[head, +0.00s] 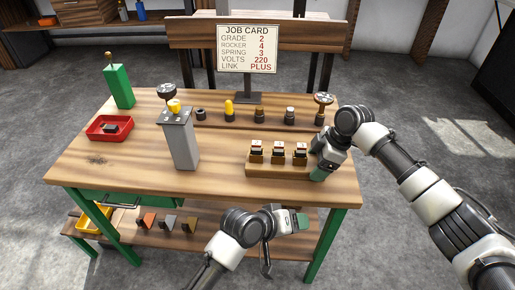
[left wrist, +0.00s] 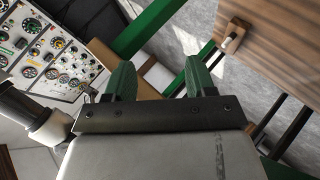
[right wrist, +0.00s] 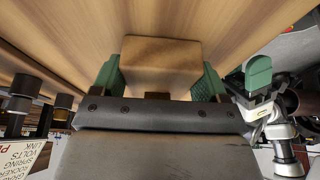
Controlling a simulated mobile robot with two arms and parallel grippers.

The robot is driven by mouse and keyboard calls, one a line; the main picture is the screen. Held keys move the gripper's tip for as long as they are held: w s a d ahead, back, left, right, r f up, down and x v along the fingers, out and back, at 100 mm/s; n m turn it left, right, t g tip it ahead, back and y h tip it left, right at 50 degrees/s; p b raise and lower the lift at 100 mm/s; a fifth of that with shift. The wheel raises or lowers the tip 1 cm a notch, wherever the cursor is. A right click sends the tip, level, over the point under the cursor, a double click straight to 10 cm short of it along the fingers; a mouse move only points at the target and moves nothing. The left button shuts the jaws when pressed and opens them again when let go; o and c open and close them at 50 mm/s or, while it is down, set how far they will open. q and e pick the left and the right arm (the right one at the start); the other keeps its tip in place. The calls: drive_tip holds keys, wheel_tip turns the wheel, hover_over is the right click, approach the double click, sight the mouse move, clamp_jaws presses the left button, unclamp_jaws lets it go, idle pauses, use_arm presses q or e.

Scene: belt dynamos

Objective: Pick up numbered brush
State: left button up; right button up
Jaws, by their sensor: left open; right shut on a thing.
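A wooden brush rack (head: 275,171) lies at the front right of the bench, with three dark brushes standing in it: a left (head: 256,149), a middle (head: 278,151) and a right one (head: 300,151). Their numbers are too small to read. My right gripper (head: 320,172) is at the rack's right end. In the right wrist view, its green fingers (right wrist: 160,80) are shut on a wooden block (right wrist: 160,62), which looks like the rack's end. My left gripper (head: 298,222) is open and empty in front of the bench; its spread fingers show in the left wrist view (left wrist: 161,82).
A job card (head: 247,48) stands at the back. A grey pedestal (head: 181,143), a red tray (head: 108,129), a green block (head: 120,87) and several small parts, including a yellow-topped one (head: 230,109), are on the bench. The front middle is clear. Coloured wedges (head: 167,222) lie on the lower shelf.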

use_arm(q)
drive_tip(key=w+d+r+m+g, duration=0.15)
drive_tip(key=d+r, duration=0.35)
drive_tip(key=r, duration=0.6)
drive_tip(key=y, duration=0.9)
approach(257, 143)
drive_tip(key=shift+n+t, duration=0.25)
drive_tip(key=shift+n, duration=0.2)
drive_tip(key=x, duration=0.4)
drive_tip(key=shift+d+f, duration=0.15)
drive_tip(key=shift+d, duration=0.15)
drive_tip(key=shift+a+x, duration=0.15)
drive_tip(key=shift+x, duration=1.15)
drive_tip(key=shift+a+x, duration=0.2)
drive_tip(key=shift+x, duration=1.1)
drive_tip(key=shift+s, duration=0.15)
clamp_jaws()
